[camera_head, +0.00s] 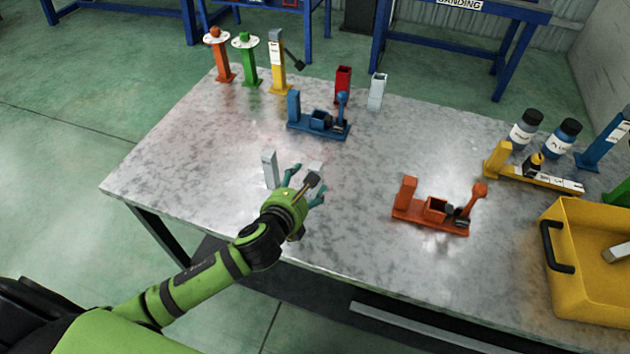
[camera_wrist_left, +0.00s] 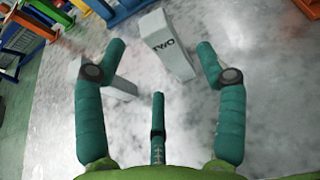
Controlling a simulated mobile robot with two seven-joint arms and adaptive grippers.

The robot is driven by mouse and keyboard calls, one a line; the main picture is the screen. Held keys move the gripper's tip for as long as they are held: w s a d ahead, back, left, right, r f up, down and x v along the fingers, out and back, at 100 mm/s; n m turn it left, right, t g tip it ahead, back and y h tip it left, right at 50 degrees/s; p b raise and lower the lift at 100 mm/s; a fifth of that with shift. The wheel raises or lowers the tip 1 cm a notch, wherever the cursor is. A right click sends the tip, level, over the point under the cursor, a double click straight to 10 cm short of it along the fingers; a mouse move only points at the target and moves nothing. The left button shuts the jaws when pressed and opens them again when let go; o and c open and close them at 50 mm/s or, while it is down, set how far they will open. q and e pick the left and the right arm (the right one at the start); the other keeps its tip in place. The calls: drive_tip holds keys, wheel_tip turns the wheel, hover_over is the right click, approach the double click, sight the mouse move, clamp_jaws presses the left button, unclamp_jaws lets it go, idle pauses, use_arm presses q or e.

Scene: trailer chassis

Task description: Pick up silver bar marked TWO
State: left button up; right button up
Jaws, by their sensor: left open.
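The silver bar marked TWO (camera_wrist_left: 168,50) stands on the metal table in the left wrist view, ahead of and between my spread fingers, apart from them. In the head view a silver bar (camera_head: 316,167) shows just beyond my left gripper, mostly hidden by it. My left gripper (camera_head: 305,184) is open and empty over the table; its fingers also show in the left wrist view (camera_wrist_left: 155,62). A second silver bar (camera_head: 269,168) stands to the left; in the left wrist view it (camera_wrist_left: 118,84) is partly hidden by the left finger. My right gripper is not in view.
A blue fixture (camera_head: 318,124) sits beyond the gripper, with red (camera_head: 343,86) and silver (camera_head: 377,91) blocks behind. An orange fixture (camera_head: 436,212) stands to the right. A yellow bin (camera_head: 590,225) is at the right edge. Free table lies left.

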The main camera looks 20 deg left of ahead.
use_arm(q)
drive_tip(key=shift+p+x, duration=0.75)
drive_tip(key=shift+x, duration=2.55)
drive_tip(key=shift+r, duration=0.1)
drive_tip(key=c, duration=1.3)
